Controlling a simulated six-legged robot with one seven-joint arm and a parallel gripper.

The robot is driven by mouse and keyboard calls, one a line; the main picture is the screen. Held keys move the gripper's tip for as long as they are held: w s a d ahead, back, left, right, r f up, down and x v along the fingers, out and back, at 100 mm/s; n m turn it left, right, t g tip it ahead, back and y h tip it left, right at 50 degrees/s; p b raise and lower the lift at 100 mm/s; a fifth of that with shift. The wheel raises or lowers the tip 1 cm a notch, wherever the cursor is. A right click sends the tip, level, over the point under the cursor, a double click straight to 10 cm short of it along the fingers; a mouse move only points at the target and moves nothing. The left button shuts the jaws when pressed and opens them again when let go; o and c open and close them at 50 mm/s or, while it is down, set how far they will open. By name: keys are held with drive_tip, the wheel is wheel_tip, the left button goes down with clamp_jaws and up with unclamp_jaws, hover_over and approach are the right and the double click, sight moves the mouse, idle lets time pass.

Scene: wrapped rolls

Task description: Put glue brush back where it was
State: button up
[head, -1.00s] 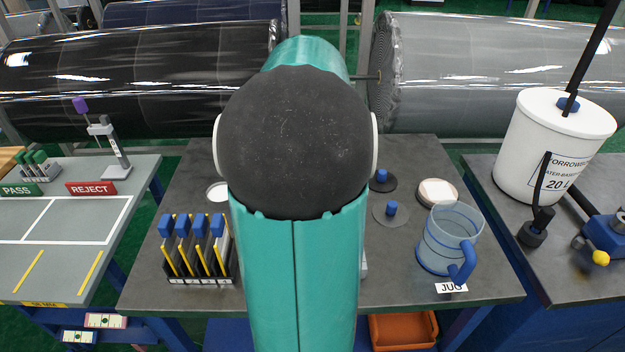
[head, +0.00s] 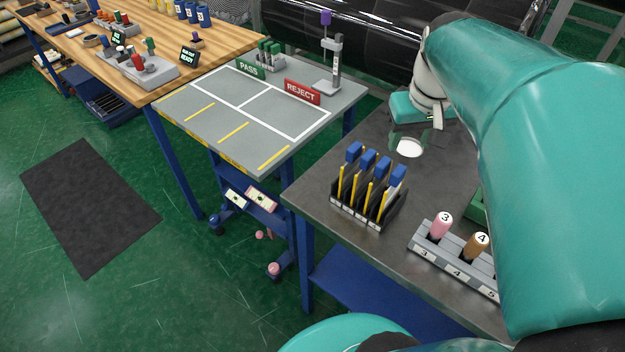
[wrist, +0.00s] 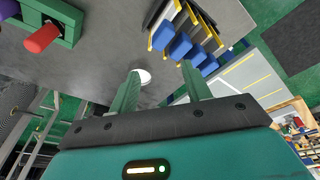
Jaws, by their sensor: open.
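I cannot tell for sure which object is the glue brush. A white disc (head: 408,147) lies on the grey table beyond the rack, and shows in the wrist view (wrist: 144,77). My gripper (wrist: 163,82) is open, with nothing visible between its two green fingers. It points toward the table near the disc and the rack. In the head view my arm hides much of the table's right part.
A grey holder (head: 455,262) with numbered pink and brown pegs stands at the front. A green block with a red handle (wrist: 42,38) shows in the wrist view. The inspection table (head: 230,85) with PASS and REJECT signs is left, apart from the grey table (head: 320,190).

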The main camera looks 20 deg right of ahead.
drive_tip(key=s+a+f+n+t, duration=0.1)
drive_tip(key=a, duration=0.9)
drive_tip(key=s+a+f+n+t+y, duration=0.1)
drive_tip(key=s+a+n+t, duration=0.1)
drive_tip(key=a, duration=0.9)
drive_tip(key=shift+s+f, duration=0.15)
